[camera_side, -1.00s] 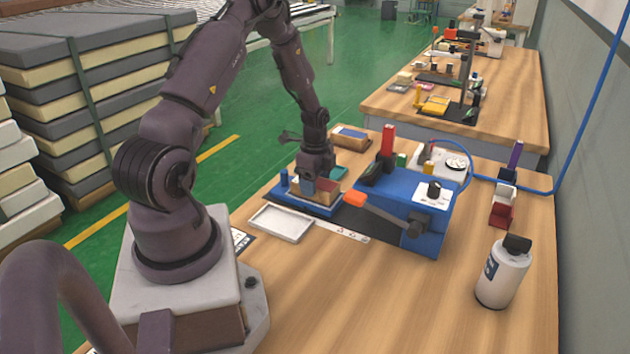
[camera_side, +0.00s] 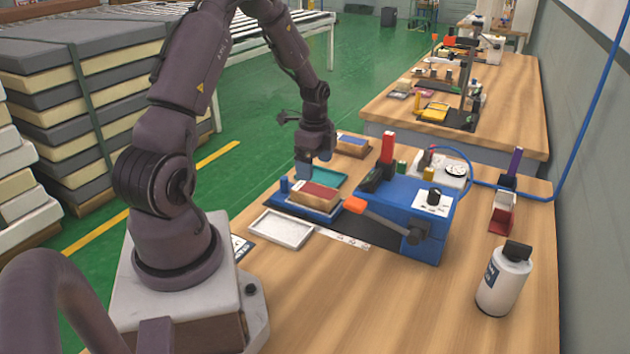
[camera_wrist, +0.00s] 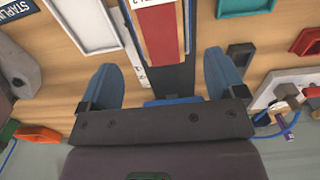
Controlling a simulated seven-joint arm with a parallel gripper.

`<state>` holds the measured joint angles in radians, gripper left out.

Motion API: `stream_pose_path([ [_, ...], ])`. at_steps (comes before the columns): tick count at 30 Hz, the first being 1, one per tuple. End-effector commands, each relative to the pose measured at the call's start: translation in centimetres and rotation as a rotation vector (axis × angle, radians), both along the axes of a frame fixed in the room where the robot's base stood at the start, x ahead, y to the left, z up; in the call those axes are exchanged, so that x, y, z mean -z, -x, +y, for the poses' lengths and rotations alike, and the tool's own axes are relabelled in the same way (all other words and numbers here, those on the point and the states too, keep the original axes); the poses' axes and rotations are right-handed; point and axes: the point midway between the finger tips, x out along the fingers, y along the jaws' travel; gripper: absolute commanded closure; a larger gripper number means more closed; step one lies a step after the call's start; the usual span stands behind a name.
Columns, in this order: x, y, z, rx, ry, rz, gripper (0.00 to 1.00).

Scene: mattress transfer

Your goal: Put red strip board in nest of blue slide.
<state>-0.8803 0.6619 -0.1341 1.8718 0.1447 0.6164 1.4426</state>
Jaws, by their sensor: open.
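The red strip board (camera_side: 314,194), a tan block with a red stripe on top, lies on the blue slide (camera_side: 291,205) and looks flat and lined up with it. The slide's blue post stands at its left end. In the wrist view the red strip board (camera_wrist: 161,38) runs lengthwise ahead of my fingers. My gripper (camera_side: 314,170) is open and empty, above and behind the board, clear of it. In the wrist view its two blue fingers (camera_wrist: 160,75) are wide apart with nothing between them. The nest's floor is hidden under the board.
A blue strip board (camera_side: 352,137) lies behind. A teal tray (camera_side: 332,179) is beside the slide and an empty white tray (camera_side: 283,230) is in front. The blue fixture (camera_side: 405,205), with an orange-handled lever (camera_side: 357,205), stands right. A white bottle (camera_side: 503,280) stands at front right.

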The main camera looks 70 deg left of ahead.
Motion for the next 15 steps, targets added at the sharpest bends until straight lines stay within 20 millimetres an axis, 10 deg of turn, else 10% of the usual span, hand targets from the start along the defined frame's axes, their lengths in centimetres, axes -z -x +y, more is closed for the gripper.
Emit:
stream_pose_path([
  [15,-8.7,-1.3,-3.1,-0.061,-0.047,-0.033,0.11],
])
